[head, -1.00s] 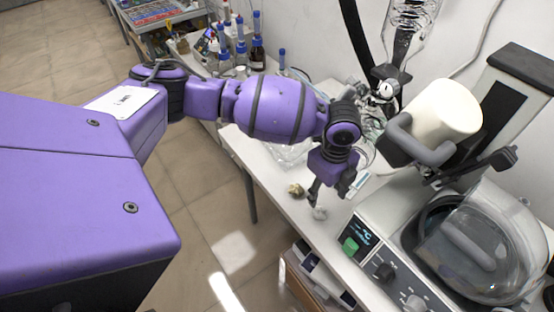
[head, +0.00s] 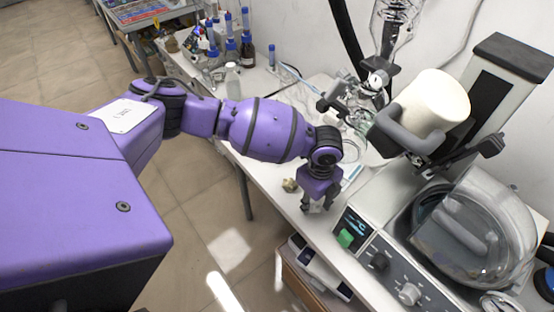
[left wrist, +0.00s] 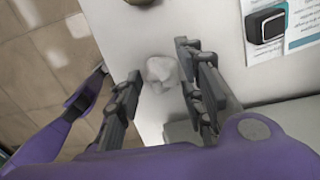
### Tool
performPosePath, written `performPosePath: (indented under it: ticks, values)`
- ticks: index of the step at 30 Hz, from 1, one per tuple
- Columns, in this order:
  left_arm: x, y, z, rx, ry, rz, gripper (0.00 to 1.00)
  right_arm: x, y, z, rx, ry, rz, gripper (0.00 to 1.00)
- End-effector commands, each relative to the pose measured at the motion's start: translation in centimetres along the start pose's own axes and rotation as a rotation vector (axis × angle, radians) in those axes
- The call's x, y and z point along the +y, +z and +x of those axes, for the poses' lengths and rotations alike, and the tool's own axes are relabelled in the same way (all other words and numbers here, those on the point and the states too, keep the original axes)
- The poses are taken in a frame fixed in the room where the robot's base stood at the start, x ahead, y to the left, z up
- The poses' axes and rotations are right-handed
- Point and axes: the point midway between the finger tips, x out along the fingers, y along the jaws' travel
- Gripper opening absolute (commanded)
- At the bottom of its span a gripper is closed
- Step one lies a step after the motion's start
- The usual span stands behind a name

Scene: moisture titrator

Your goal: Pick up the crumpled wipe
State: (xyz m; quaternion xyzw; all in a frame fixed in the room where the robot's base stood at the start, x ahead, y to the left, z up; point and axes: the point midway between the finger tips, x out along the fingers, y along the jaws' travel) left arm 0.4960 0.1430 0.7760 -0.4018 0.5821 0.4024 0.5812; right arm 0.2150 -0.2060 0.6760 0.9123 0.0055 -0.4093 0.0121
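The crumpled wipe (left wrist: 162,72) is a small white wad on the white bench top near its edge, seen in the left wrist view. My left gripper (left wrist: 158,62) points down over it with fingers apart, one on each side. The right-hand finger is close to the wipe; whether it touches cannot be told. In the head view my left gripper (head: 317,208) is low over the bench, just left of the instrument, and hides the wipe. My right gripper is not in view.
The rotary evaporator (head: 420,230) with green knob and glass bowl stands close right of the gripper. A small yellowish lump (head: 290,185) lies left of it. A black device (left wrist: 266,25) sits on printed paper. Bottles (head: 247,50) stand at the bench's far end.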

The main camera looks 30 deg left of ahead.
Motion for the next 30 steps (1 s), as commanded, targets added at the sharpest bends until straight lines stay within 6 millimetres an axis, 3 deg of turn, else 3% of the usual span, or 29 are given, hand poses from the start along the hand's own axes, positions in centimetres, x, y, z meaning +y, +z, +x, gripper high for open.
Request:
performPosePath:
  ticks: [2, 17, 22, 30]
  values:
    - [-0.1, 0.0, -0.1, -0.001, -0.003, 0.001, 0.22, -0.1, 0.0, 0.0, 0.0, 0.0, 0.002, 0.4]
    - [-0.3, 0.1, -1.1, -0.002, -0.006, 0.001, 0.21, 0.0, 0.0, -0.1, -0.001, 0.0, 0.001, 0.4]
    - [-0.4, 0.0, -3.7, -0.002, -0.009, 0.003, 0.21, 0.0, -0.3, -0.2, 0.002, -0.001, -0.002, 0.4]
    - [4.1, 3.0, -9.5, -0.005, -0.007, 0.0, 0.21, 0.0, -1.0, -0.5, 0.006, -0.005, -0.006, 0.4]
